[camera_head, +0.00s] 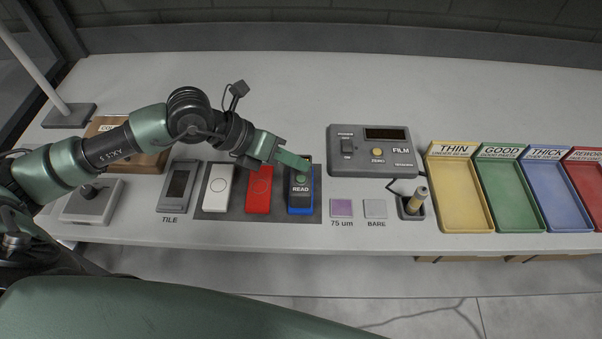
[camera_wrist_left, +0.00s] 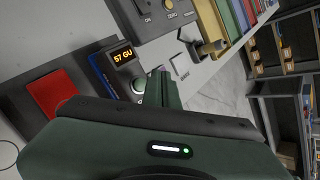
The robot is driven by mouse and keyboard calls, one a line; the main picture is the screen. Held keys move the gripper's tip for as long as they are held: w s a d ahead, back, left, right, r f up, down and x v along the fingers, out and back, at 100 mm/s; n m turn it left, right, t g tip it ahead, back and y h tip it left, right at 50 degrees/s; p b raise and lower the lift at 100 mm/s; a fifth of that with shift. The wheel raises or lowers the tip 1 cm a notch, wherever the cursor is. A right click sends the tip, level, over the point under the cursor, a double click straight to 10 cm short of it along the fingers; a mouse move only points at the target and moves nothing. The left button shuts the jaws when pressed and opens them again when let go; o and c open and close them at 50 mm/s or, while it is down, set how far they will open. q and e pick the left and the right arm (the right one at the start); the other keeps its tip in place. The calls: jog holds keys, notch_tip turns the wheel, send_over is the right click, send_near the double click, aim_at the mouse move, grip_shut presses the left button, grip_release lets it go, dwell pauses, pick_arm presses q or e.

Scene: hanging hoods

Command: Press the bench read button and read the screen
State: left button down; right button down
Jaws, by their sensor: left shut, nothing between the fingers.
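The dark meter labelled READ (camera_head: 300,189) stands on the blue panel (camera_head: 300,210) at the right end of the grey mat. My left gripper (camera_head: 306,166) is shut and empty, its tips over the meter near the round read button; I cannot tell whether they touch it. In the head view the gripper hides the meter's screen. In the left wrist view the screen (camera_wrist_left: 123,56) is lit and reads "57 GU" in orange. The round button (camera_wrist_left: 138,86) shows below it, beside my left fingers (camera_wrist_left: 162,88). My right gripper is not in view.
White (camera_head: 217,188) and red (camera_head: 259,189) panels lie left of the meter. A tile unit (camera_head: 178,187) stands further left. The FILM gauge (camera_head: 371,165) with a dark display is behind right. Yellow (camera_head: 442,200), green and blue trays stand right. The bench's back is clear.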

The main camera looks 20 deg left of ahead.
aim_at(296, 181)
pick_arm(q)
notch_tip(296, 181, up, 3)
jog(key=shift+r+p, duration=0.2)
jog(key=shift+p, duration=0.55)
dwell(0.3)
